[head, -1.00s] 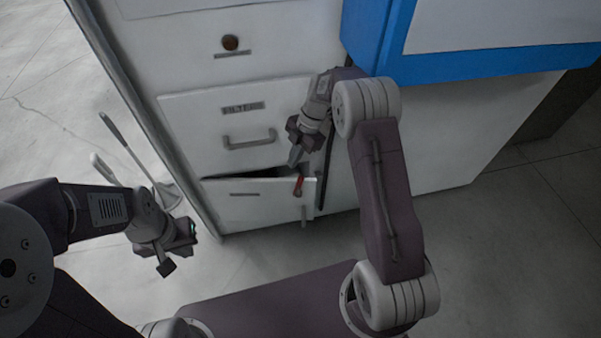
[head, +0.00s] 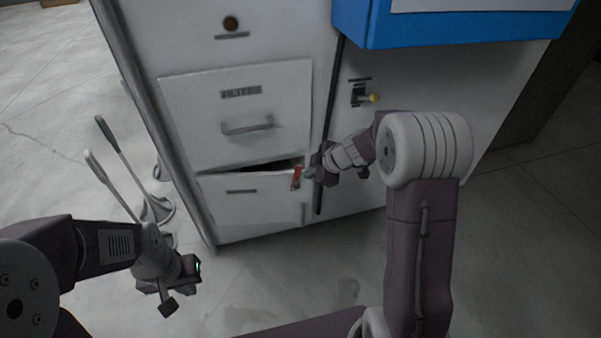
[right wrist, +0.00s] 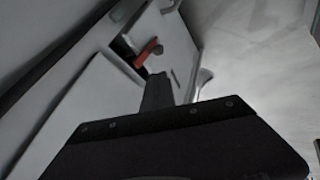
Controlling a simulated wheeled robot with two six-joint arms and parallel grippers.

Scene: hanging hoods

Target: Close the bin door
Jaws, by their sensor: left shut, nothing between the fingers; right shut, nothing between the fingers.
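The bin door (head: 245,207) is the lowest white panel on the left of the cabinet. It leans out a little at the top, with a dark gap (head: 262,166) above it. A red lever (head: 296,178) sits at its upper right corner and also shows in the right wrist view (right wrist: 146,52). My right gripper (head: 311,172) is shut and empty, just right of the red lever; I cannot tell whether it touches. Its fingers (right wrist: 157,92) point toward the lever in the right wrist view. My left gripper (head: 168,298) is shut and empty, away from the cabinet at lower left.
A drawer with a handle (head: 247,127) is above the bin door. A blue-edged unit (head: 450,30) overhangs at upper right. Long-handled tools (head: 125,165) stand left of the cabinet. The floor in front is clear.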

